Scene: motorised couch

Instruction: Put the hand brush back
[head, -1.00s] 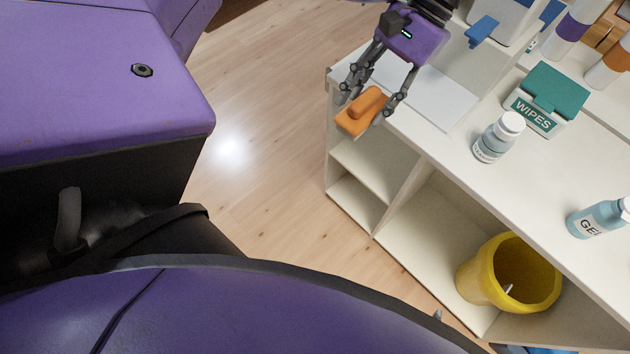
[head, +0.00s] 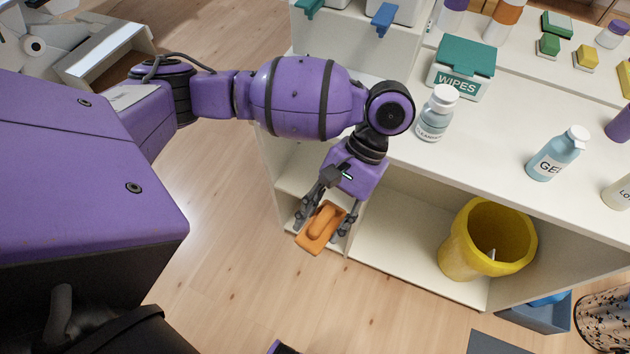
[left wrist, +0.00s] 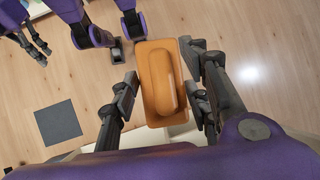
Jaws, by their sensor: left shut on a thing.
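The hand brush is an orange block with a raised rounded grip. In the head view the hand brush (head: 321,227) is in front of the shelf unit, below the counter top. My left gripper (head: 325,222) is shut on it, one finger on each side. In the left wrist view the hand brush (left wrist: 162,82) lies between the fingers of my left gripper (left wrist: 162,90), grip side towards the camera. Its bristles are hidden. My right gripper (left wrist: 38,50) shows small at the upper left of the left wrist view; its opening is unclear.
The white shelf unit (head: 400,225) has open compartments; one holds a yellow bin (head: 460,250). On its counter stand a wipes box (head: 462,75), a cleaner bottle (head: 436,115) and a gel bottle (head: 557,153). Wooden floor (head: 240,270) lies clear between.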

